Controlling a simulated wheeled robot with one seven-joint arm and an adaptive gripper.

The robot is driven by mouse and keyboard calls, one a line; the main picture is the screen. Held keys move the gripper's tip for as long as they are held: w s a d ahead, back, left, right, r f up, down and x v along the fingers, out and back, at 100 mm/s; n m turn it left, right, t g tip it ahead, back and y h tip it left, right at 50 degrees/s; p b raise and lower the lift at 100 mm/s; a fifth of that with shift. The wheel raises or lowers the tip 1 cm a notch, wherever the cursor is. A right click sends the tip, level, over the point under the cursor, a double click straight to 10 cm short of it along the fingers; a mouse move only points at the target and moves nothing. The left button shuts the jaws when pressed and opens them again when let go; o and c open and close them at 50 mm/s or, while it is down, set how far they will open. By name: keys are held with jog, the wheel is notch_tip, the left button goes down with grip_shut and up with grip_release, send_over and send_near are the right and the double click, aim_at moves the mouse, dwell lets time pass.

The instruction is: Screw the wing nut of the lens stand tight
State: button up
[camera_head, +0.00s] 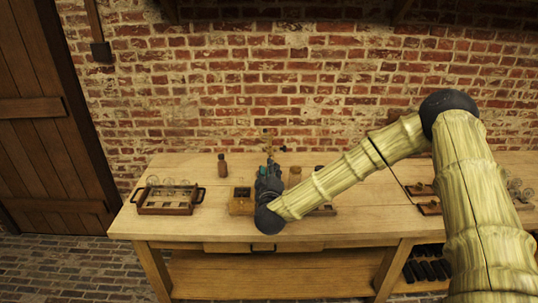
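My gripper (269,168) is dark and reaches over the middle of the wooden bench, seen small and from behind. Its fingers are too small and dark to tell whether they are open or shut. A thin brass-coloured upright (267,140) shows just beyond it near the wall; it may be part of the lens stand. I cannot make out the wing nut; my gripper and wrist cover that area. I cannot tell whether my gripper touches the stand.
On the bench (350,222), a handled tray (165,211) with glassware is at left. A brown bottle (222,165) stands at the back. A wooden box (241,207) is left of my gripper, and a tan jar (295,174) right. Dark cylinders (427,270) lie below.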

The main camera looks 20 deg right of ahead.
aim_at(269, 152)
jog(key=p+x, duration=0.4)
jog(key=x, duration=0.6)
jog(key=shift+f, duration=0.1)
grip_shut()
